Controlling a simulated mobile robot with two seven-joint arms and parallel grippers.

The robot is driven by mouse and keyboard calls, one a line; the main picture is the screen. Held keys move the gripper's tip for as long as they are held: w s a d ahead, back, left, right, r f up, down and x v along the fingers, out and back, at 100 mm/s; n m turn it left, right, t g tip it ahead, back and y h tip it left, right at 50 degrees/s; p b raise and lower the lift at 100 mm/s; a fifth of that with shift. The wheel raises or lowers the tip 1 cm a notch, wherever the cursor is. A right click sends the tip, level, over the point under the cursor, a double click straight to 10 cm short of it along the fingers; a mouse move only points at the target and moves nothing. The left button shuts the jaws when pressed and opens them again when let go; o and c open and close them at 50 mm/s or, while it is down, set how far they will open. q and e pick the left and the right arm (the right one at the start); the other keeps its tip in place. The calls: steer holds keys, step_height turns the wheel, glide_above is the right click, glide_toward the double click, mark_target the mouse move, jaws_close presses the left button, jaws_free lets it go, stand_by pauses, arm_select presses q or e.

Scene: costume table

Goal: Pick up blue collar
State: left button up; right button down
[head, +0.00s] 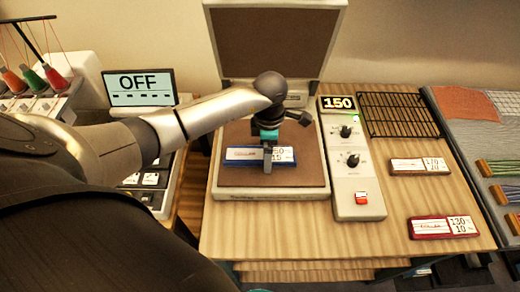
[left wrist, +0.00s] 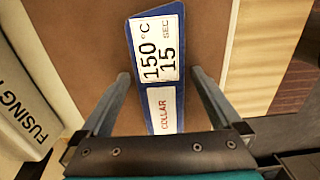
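The blue collar (head: 240,154) is a flat blue piece with a white label. It lies on the brown pad of the open fusing press (head: 230,178). In the left wrist view the collar (left wrist: 165,100) reads COLLAR, 150 °C, 15 SEC and runs lengthwise between the fingers. My left gripper (head: 268,158) points down over the collar and hides part of it in the head view. In the left wrist view its fingers (left wrist: 160,78) stand apart, one on each side of the collar, with pad showing between. My right gripper is not in view.
The press lid (head: 275,40) stands raised behind. A control box (head: 352,165) showing 150 is right of the pad. A brown piece (head: 420,166), a red piece (head: 443,227) and a black rack (head: 397,113) lie further right. An OFF screen (head: 140,87) and thread spools (head: 54,77) are left.

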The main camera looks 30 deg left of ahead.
arm_select(q)
steer(key=c, duration=1.4)
steer(key=shift+o, duration=0.2)
step_height(320, 180, up, 20)
